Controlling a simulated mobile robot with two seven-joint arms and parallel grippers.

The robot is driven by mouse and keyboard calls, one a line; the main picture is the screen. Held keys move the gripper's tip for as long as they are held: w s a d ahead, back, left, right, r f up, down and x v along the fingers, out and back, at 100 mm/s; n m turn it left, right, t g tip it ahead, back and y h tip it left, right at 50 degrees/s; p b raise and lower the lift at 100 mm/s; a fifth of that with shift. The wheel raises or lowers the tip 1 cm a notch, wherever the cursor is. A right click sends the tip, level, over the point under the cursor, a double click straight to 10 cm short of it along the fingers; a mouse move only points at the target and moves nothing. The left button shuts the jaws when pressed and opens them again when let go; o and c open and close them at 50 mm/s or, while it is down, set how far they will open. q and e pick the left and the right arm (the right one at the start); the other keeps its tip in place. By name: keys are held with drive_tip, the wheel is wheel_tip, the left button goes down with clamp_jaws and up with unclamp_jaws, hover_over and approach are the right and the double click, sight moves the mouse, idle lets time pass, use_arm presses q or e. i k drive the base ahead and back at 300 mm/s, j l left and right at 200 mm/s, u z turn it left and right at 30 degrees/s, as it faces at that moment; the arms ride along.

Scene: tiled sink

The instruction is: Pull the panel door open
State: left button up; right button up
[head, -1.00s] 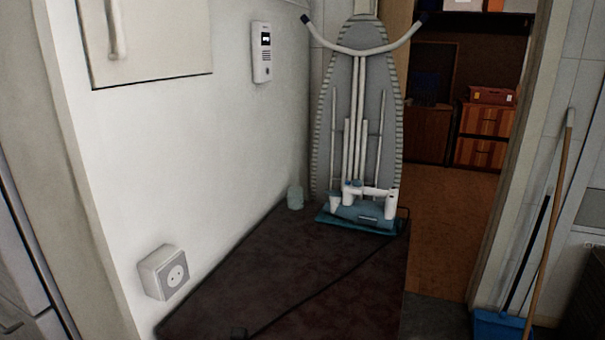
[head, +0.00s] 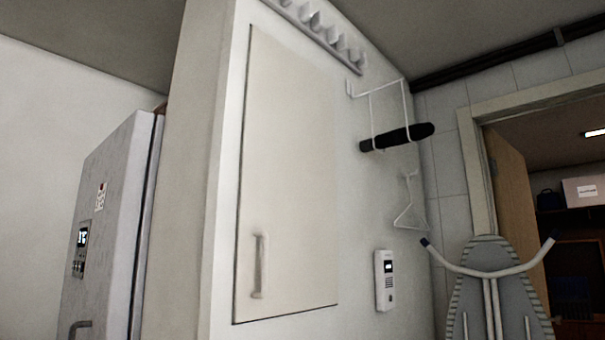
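The panel door (head: 292,170) is a tall cream-white rectangle set in the white side wall, left of the middle of the head view. It looks closed, flush with the wall, with a dark line along its left and bottom edges. Its upright bar handle (head: 258,266) is near the lower left corner. Neither of my grippers shows in the head view, so nothing of mine is seen touching the door or handle.
An intercom (head: 384,280) is on the wall right of the panel. A wire rack (head: 391,110) holds a dark roll (head: 398,137). An ironing board (head: 486,290) stands by the doorway at right. A grey fridge (head: 108,228) is at left.

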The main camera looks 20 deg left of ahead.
sight(286, 256)
drive_tip(key=u, duration=0.4)
drive_tip(key=i+u, duration=0.15)
drive_tip(key=u, duration=0.3)
drive_tip(key=i+u, duration=0.1)
drive_tip(key=u, duration=0.75)
drive_tip(key=i, duration=0.2)
